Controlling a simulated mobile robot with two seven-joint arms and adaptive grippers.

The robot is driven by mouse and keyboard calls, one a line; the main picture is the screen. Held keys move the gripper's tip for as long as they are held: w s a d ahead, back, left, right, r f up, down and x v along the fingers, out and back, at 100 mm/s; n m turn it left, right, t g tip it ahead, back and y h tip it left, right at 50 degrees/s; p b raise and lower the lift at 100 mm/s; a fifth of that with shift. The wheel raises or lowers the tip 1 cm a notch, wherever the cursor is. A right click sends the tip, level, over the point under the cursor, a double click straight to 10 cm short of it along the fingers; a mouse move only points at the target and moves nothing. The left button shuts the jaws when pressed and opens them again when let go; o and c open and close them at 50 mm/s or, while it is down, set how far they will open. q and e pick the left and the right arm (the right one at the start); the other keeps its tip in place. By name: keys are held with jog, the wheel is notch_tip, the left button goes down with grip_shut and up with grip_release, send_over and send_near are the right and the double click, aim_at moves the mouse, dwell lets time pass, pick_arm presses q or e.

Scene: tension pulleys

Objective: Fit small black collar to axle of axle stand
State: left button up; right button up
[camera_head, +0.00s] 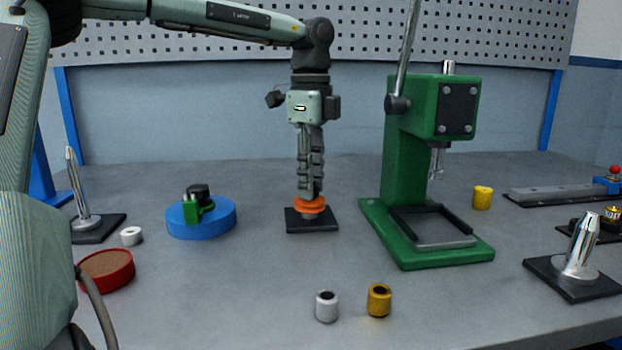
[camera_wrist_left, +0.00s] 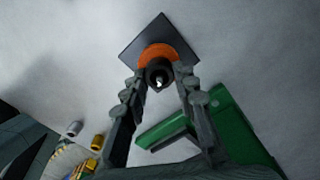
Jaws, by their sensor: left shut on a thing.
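The axle stand has a square black base (camera_head: 294,222); the base also shows in the left wrist view (camera_wrist_left: 148,36). An orange pulley (camera_head: 310,204) sits low on the stand, above a grey part, and shows as an orange ring in the wrist view (camera_wrist_left: 172,50). My left gripper (camera_head: 311,194) points straight down over the pulley. Its fingers are shut on the small black collar (camera_wrist_left: 160,69), a dark ring in the wrist view. A bright axle tip shows within the ring. The fingers hide the collar in the head view, so its seating depth cannot be told. My right gripper is not in view.
A green press (camera_head: 385,160) stands close to the right. A blue disc (camera_head: 220,222) with a green and black part lies to the left. White (camera_head: 327,306) and yellow (camera_head: 379,300) collars stand in front. A metal post stand (camera_head: 581,255) is at the right.

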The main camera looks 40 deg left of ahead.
pick_arm(q)
jog(key=shift+s+f, duration=0.1)
jog(key=shift+f, duration=0.25)
jog(key=shift+c, duration=0.5)
jog(key=o, duration=1.1)
jog(key=shift+o, duration=0.2)
jog(key=shift+r, duration=0.15)
notch_tip(320, 180, up, 12)
